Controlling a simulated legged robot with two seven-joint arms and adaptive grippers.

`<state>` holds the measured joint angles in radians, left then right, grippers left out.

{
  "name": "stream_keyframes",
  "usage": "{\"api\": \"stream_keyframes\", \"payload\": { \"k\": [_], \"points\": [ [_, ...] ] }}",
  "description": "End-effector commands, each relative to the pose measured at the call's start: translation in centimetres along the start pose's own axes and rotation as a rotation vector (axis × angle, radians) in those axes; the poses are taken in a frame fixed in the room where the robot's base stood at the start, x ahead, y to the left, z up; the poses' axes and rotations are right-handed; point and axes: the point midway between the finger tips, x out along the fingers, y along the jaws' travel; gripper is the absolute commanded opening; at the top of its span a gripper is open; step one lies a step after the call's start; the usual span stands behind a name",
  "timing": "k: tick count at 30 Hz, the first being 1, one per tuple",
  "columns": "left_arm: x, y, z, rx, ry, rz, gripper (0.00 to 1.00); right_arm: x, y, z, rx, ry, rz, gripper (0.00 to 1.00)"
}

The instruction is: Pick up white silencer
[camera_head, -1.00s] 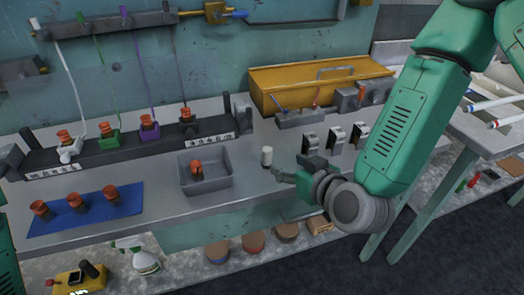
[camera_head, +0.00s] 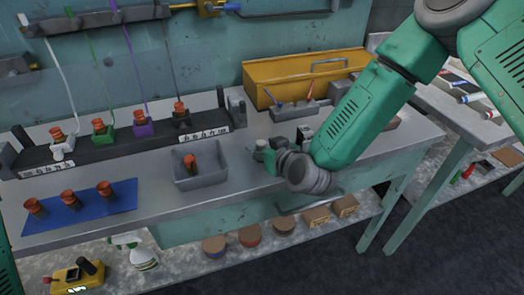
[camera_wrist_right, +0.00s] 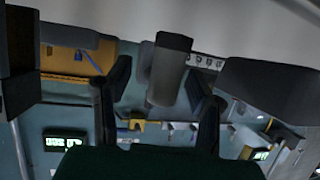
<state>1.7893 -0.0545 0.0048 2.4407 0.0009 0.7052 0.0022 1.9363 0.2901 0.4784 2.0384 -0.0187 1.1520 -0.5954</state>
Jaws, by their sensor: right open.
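The white silencer (camera_head: 261,145) is a small pale upright cylinder on the grey workbench, right of the grey bin. Its lower part is hidden by my right gripper (camera_head: 267,158), which is low over the bench at its right side. In the right wrist view the silencer (camera_wrist_right: 168,72) looks dark grey and shows between the two open fingers of my right gripper (camera_wrist_right: 160,88). I see gaps beside it and cannot tell whether a finger touches it. My left gripper is not in view.
A grey bin (camera_head: 205,180) holding an orange-topped part is left of my right gripper. A blue mat (camera_head: 85,221) with orange-topped parts lies further left. A yellow toolbox (camera_head: 290,85) stands behind. Small dark fixtures beside the gripper are partly hidden by my arm.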

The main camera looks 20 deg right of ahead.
Motion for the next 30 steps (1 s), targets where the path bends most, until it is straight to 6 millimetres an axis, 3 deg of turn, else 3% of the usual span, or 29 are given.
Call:
{"api": "stream_keyframes", "payload": {
  "k": [2, 6, 7, 20, 25, 30],
  "points": [
    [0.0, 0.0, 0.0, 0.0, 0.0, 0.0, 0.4, 0.0, 0.0, 0.0, 0.0, 0.0, 0.0, 0.48],
    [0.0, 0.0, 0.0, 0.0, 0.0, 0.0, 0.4, 0.0, -0.1, -0.1, -0.001, 0.0, 0.0, 0.02],
    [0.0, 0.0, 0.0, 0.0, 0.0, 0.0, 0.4, 0.0, -0.1, -0.1, -0.001, 0.0, 0.0, 0.0],
    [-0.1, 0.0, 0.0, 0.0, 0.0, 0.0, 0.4, -0.2, 0.0, -0.6, 0.0, 0.003, 0.0, 0.0],
    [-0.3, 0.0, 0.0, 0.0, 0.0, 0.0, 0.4, -1.0, -0.1, -2.5, -0.001, 0.005, -0.001, 0.0],
    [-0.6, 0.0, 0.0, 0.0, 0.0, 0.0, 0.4, -2.4, -0.1, -5.9, -0.002, 0.006, -0.001, 0.0]
  ]
}}
